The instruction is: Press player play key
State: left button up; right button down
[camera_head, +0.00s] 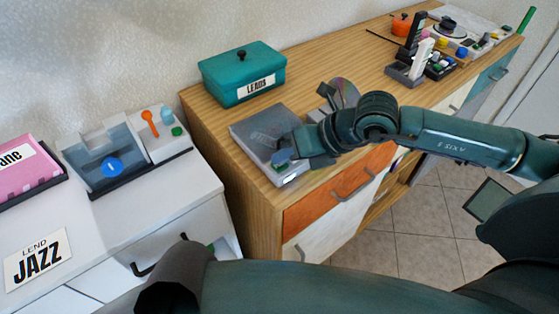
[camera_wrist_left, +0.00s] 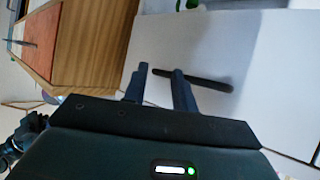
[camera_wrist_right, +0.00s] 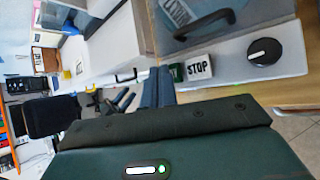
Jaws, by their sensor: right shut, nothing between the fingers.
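The player (camera_head: 290,181) is a grey box with a smoky see-through lid, at the left end of the wooden cabinet. In the head view my right gripper (camera_head: 296,150) covers part of the player front.
A teal LEADS box (camera_head: 243,75) stands behind the player. A disc (camera_head: 345,92) is partly hidden by my right arm. The white cabinet at left holds a blue-grey clear-lidded unit (camera_head: 105,152) and a pink box (camera_head: 25,170). A dark drawer handle (camera_wrist_left: 205,80) is near my left fingers.

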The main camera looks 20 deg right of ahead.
aim_at(285, 166)
jog(key=shift+r, duration=0.5)
jog(key=shift+r+p, duration=1.55)
jog(key=shift+r, duration=1)
